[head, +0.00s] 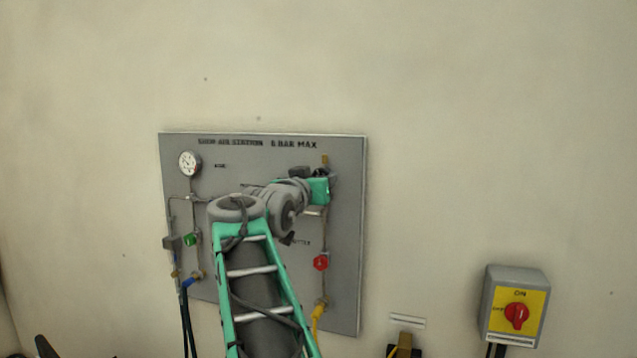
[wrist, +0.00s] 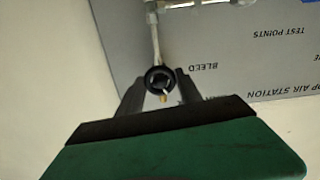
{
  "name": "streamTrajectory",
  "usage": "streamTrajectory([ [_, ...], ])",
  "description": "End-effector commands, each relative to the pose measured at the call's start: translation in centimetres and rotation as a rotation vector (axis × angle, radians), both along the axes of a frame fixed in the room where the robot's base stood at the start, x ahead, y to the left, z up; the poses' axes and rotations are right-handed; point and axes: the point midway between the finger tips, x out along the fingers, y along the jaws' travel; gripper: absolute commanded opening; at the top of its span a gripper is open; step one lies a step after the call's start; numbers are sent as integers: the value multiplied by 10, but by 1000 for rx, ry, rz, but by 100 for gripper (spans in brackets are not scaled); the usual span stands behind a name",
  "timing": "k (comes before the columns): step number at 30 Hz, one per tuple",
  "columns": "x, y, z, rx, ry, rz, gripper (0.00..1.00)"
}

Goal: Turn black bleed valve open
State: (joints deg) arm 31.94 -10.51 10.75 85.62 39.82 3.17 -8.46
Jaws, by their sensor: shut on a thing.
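The black bleed valve (wrist: 160,76) is a round black knob on a thin metal pipe, with a small brass tip, beside the "BLEED" lettering in the wrist view. My gripper (wrist: 160,82) has one grey finger on each side of the knob and is shut on it. In the head view my gripper (head: 323,178) is at the upper right of the grey panel (head: 350,250). There the knob is mostly hidden by my arm and gripper, so its turn angle is hard to read.
The panel carries a round gauge (head: 190,162), a green knob (head: 191,239), a red knob (head: 321,263) below my gripper, and thin pipes. A yellow hose (head: 316,312) and dark hoses hang below. A switch box (head: 515,306) with a red rotary handle is at right.

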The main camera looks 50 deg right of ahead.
Motion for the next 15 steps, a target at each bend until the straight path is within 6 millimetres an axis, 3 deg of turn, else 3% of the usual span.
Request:
streamTrajectory([
  [15, 0, 0, 1, -154, 465, 0, 2],
])
